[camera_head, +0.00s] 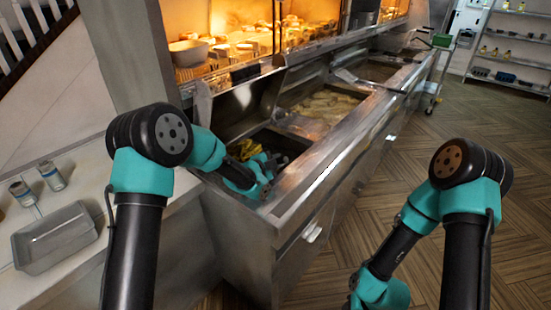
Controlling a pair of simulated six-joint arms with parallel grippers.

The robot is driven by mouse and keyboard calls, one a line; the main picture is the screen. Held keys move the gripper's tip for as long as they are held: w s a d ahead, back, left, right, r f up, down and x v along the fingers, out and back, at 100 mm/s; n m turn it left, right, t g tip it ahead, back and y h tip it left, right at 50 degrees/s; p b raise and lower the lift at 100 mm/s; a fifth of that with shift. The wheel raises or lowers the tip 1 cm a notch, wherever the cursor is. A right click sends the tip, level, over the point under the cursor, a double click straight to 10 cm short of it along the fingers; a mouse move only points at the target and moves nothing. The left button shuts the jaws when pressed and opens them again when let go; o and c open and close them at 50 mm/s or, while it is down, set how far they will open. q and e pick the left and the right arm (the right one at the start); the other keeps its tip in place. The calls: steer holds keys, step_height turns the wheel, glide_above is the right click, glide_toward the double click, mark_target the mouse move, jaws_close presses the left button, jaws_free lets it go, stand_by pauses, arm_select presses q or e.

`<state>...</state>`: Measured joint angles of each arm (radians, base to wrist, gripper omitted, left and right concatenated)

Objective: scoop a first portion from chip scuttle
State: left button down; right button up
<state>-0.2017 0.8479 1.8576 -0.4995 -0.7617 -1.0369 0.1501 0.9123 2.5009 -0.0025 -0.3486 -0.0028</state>
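The steel frying range runs from the lower middle to the back right, with a row of wells. The nearest well (287,143) is dark inside, and my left gripper (262,176) is at its near left edge. Something yellow (246,150) shows beside that gripper, partly hidden by it. I cannot tell whether the gripper touches it or whether its fingers are shut. The well beyond holds pale yellow chips or bubbling oil (327,106); I cannot tell which. My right gripper (376,300) hangs low in front of the range, cut by the lower edge, its fingers unclear.
A grey tray (54,238) and two metal shakers (52,176) stand on the white counter (100,270) at left. A lit warming cabinet (240,40) with food is behind the wells. Wooden floor (400,170) is open at right; shelves (515,50) stand far back.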

arm_select(q)
steer(key=shift+w+a+f, duration=0.25)
steer(key=shift+w+a, duration=0.6)
steer(key=shift+a, duration=0.35)
steer(key=shift+w+a+f, duration=0.25)
steer(key=shift+w+a, duration=0.55)
steer(key=shift+a, duration=0.35)
steer(key=shift+w+a+f, duration=0.25)
steer(key=shift+w+a, duration=0.6)
steer(key=shift+a, duration=0.35)
steer(key=shift+f, duration=0.1)
steer(key=shift+s+d+f+m, duration=0.5)
steer(key=shift+d+f+m, duration=0.2)
steer(key=shift+f, duration=0.15)
steer(key=shift+m+t+y, duration=0.3)
steer(key=shift+m, duration=0.1)
steer(key=shift+s+d+r, duration=0.2)
steer(key=shift+d+r, duration=0.1)
steer(key=shift+r, duration=0.5)
steer(key=shift+s+d+r, duration=0.15)
steer(key=shift+d+r, duration=0.1)
steer(key=shift+r, duration=0.55)
steer(key=shift+s+d+r, duration=0.2)
steer(key=shift+d+r, duration=0.1)
steer(key=shift+r, duration=0.5)
steer(key=s+d+r+m, duration=0.3)
steer(key=d+r, duration=0.1)
steer(key=r, duration=0.2)
steer(key=shift+r+t+y, duration=0.15)
steer(key=shift+t+y, duration=0.25)
